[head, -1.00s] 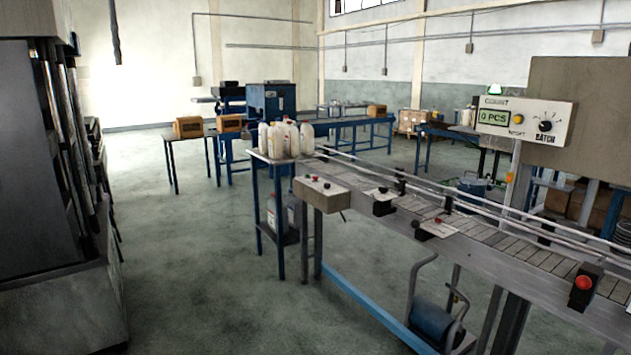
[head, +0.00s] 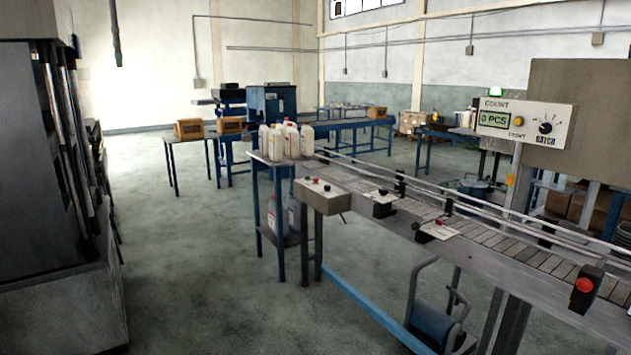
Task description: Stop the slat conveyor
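The slat conveyor (head: 510,248) runs from the middle of the head view to the lower right, with grey slats between rails. A control box (head: 322,192) with several small buttons, one of them red, is fixed at its far left end. A black box with a red button (head: 584,285) sits on its near side at the right. Two small devices with white plates, a left one (head: 382,196) and a right one (head: 438,231), are on its near edge. Whether the slats are moving cannot be told. Neither of my grippers is in view.
A counter panel (head: 524,121) reading 0 PCS stands above the conveyor. Several white jugs (head: 291,141) stand on a blue table at its far end. A blue foot-level machine (head: 434,320) is below. A dark machine (head: 50,200) stands left. The floor (head: 200,270) between is clear.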

